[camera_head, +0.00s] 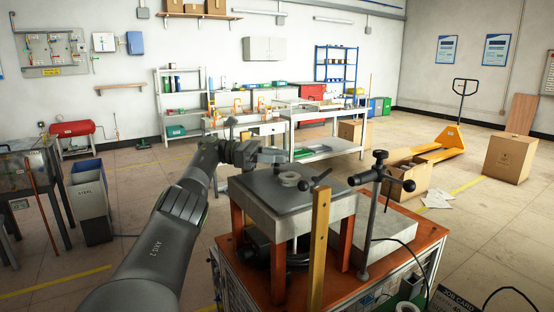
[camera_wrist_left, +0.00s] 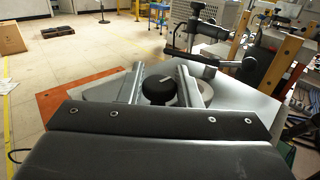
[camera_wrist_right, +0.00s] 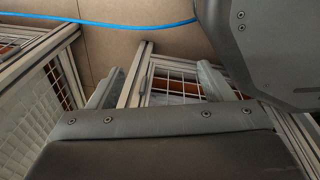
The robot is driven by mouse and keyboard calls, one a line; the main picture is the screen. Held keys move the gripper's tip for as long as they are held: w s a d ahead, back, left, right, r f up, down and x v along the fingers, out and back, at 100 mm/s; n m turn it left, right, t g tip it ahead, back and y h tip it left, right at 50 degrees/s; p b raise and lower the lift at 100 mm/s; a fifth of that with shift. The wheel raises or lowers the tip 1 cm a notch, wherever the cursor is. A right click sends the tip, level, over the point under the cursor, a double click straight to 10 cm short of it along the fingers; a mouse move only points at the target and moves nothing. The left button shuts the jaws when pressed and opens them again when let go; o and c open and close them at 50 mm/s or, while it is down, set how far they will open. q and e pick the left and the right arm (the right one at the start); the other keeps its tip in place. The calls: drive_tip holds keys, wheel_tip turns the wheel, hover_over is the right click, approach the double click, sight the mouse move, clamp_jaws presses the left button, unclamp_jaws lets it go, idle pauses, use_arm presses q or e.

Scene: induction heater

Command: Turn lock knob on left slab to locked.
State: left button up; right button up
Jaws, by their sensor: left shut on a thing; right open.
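The left slab (camera_head: 262,194) is a thick grey plate on orange-red legs on top of the bench. My left gripper (camera_head: 270,156) reaches over its far left edge. In the left wrist view, the fingers of my left gripper (camera_wrist_left: 160,86) are on either side of the lock knob (camera_wrist_left: 157,92), a round black knob with a pale pointer mark, and are shut on it. The knob is hidden in the head view. My right gripper (camera_wrist_right: 158,88) is open and empty in its wrist view, with metal frames and mesh panels behind it; it is outside the head view.
A pale ring (camera_head: 288,178) and a black three-armed handle (camera_head: 316,181) stand at the left slab. A yellowish upright bar (camera_head: 318,250) rises in front. A metal post with a black-handled clamp (camera_head: 378,180) stands to the right. A blue cable (camera_wrist_right: 110,24) crosses the right wrist view.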

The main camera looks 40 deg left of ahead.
use_arm(q)
drive_tip(key=shift+m+g+h, duration=0.3)
drive_tip(key=shift+g, duration=0.1)
use_arm(e)
drive_tip(key=shift+w+a+f, duration=0.1)
drive_tip(key=shift+a+f, duration=0.05)
use_arm(q)
drive_tip(key=o, duration=0.9)
drive_tip(key=shift+w, duration=0.1)
drive_tip(key=shift+o, duration=0.2)
use_arm(e)
drive_tip(key=shift+f, duration=0.1)
